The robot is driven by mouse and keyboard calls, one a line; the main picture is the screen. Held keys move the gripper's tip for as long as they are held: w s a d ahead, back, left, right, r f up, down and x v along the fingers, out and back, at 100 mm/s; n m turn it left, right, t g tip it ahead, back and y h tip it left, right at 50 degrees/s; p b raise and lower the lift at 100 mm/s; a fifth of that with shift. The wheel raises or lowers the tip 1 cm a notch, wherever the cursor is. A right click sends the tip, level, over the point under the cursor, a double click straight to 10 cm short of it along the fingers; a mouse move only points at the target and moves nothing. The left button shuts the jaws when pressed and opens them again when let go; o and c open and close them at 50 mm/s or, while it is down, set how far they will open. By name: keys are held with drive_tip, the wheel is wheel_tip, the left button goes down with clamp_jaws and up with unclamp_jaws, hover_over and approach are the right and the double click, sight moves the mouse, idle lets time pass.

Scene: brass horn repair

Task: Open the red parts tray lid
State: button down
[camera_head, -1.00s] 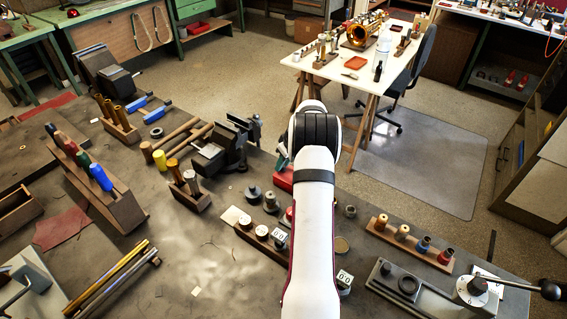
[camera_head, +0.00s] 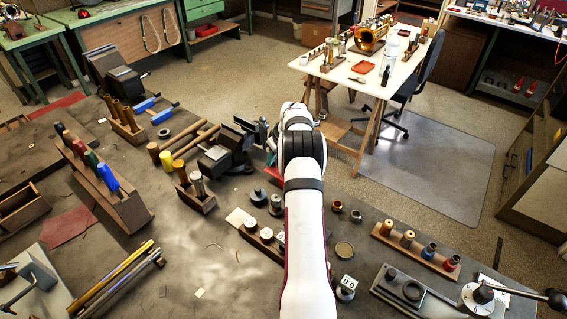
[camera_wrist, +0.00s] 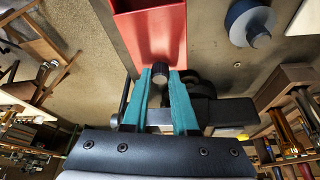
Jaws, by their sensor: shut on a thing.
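The red parts tray (camera_wrist: 150,30) is at the top of the wrist view, with raised edges around a flat red face. I cannot tell how far its lid is open. A dark round knob (camera_wrist: 158,72) stands at the red part's near edge. My gripper (camera_wrist: 158,76) has its two teal fingers shut on this knob, one on each side. In the head view only a small red patch (camera_head: 274,174) shows, left of my white arm. My arm hides the rest of the tray and most of my gripper there.
A bench vise (camera_head: 228,150) stands just left of my gripper. Spools and small pots (camera_head: 258,197) stand in front, with a wooden peg rack (camera_head: 415,250) to the right. Beyond the bench edge is open floor, then a white table (camera_head: 350,75).

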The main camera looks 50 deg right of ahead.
drive_tip(key=c, duration=0.7)
unclamp_jaws()
drive_tip(key=shift+r, duration=0.1)
drive_tip(key=v, duration=1.5)
drive_tip(key=shift+s+r, duration=0.1)
drive_tip(key=shift+r, duration=0.2)
drive_tip(key=shift+a, duration=0.1)
